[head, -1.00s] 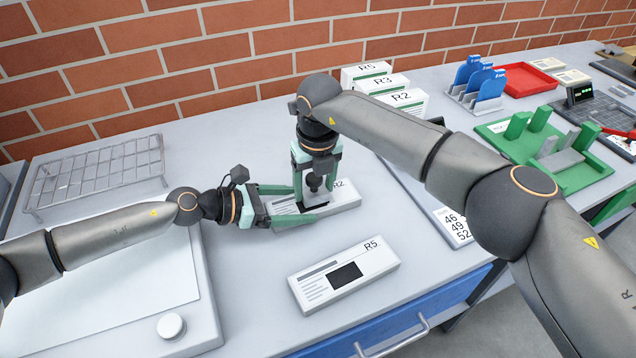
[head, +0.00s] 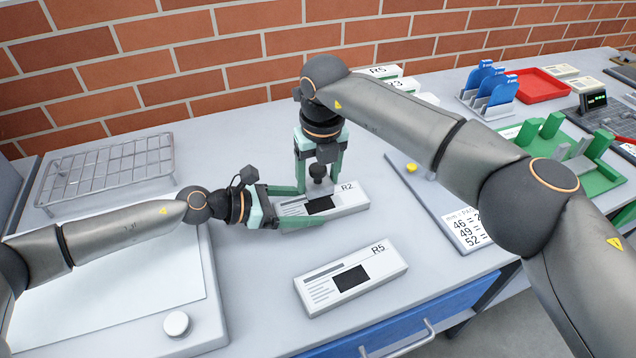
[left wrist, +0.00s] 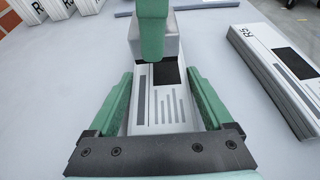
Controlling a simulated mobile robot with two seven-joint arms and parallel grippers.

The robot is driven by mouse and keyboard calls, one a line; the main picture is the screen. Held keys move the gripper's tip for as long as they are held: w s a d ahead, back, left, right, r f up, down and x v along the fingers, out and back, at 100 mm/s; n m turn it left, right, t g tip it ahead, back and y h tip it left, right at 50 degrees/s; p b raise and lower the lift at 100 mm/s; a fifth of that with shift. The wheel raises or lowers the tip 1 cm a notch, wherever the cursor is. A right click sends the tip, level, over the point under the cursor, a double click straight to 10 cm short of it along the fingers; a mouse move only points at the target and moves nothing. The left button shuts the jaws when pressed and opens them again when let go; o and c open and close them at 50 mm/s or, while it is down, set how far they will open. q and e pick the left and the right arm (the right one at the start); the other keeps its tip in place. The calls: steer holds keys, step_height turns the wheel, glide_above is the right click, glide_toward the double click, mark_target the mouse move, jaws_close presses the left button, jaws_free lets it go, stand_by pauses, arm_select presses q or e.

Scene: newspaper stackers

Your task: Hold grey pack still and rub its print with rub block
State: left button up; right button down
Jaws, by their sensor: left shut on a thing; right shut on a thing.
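The grey pack (head: 350,201), marked R2, lies flat on the bench with a black print patch and text lines. My left gripper (head: 312,205) is shut across its near-left end, one finger along each long side; the left wrist view shows the pack (left wrist: 160,110) between both fingers. My right gripper (head: 319,178) points down and is shut on the grey rub block (left wrist: 173,47) over the pack's far part. The black print shows in front of the block. I cannot tell whether the block touches the pack.
Another pack, R5 (head: 382,274), lies in front, to the right. A wire rack (head: 105,170) and a white board with a round knob (head: 177,323) are at left. A number sheet (head: 466,228) lies right; upright packs stand behind my right arm. Bench between the packs is clear.

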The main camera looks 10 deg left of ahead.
mark_target(318, 167)
steer(key=shift+r, duration=1.95)
arm_select(q)
steer(key=o, duration=1.4)
steer(key=v, duration=1)
steer(key=shift+a, duration=0.2)
steer(key=shift+v, duration=0.85)
steer(key=shift+d+r, duration=0.1)
steer(key=shift+d, duration=0.05)
